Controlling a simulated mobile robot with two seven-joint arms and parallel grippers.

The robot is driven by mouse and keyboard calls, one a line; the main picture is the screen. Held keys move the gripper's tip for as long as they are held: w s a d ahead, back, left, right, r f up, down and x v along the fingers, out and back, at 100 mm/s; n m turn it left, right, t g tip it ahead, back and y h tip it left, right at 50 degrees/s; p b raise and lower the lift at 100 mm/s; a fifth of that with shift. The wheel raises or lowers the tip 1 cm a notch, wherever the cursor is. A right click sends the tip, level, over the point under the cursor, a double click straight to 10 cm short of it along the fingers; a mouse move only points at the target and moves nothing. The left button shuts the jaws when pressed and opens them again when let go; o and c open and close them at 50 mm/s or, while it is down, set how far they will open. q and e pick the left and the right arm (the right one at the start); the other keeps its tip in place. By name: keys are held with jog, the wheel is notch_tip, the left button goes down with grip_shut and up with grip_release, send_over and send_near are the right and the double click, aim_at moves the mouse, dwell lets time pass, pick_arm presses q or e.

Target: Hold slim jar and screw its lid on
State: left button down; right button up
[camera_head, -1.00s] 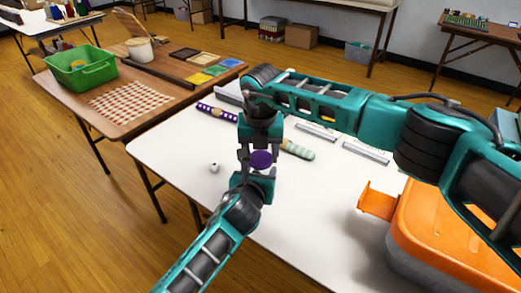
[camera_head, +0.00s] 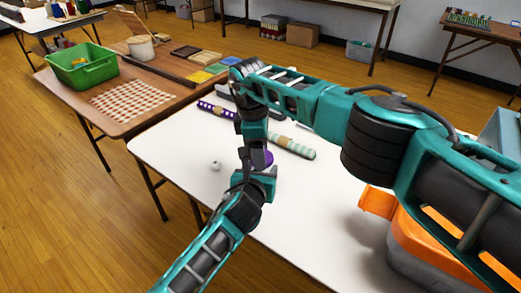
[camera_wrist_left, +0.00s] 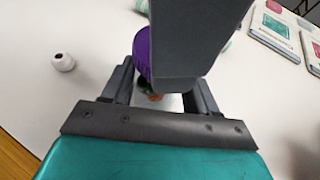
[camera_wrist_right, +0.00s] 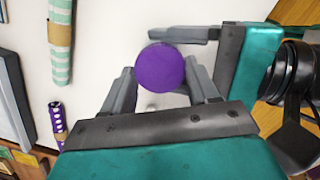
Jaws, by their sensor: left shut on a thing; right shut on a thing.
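The purple round lid (camera_wrist_right: 160,68) sits between the fingers of my right gripper (camera_wrist_right: 161,75), which is shut on it from above. The lid also shows in the head view (camera_head: 266,158) and, partly covered by a right finger, in the left wrist view (camera_wrist_left: 143,52). The slim jar (camera_wrist_left: 153,90) is mostly hidden below the lid; a bit of it with dark and orange contents shows. My left gripper (camera_head: 258,173) is shut on the jar from the near side, below the right gripper. Whether the lid is seated cannot be told.
A small white ball-like piece (camera_head: 215,166) lies on the white table (camera_head: 190,150). A purple dotted roll (camera_head: 215,110) and a green striped roll (camera_head: 295,148) lie behind the grippers.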

jog(key=shift+m, duration=0.5)
jog(key=o, duration=1)
jog(key=shift+r, duration=0.1)
jog(key=shift+r, duration=2.15)
jog(key=shift+c, duration=0.3)
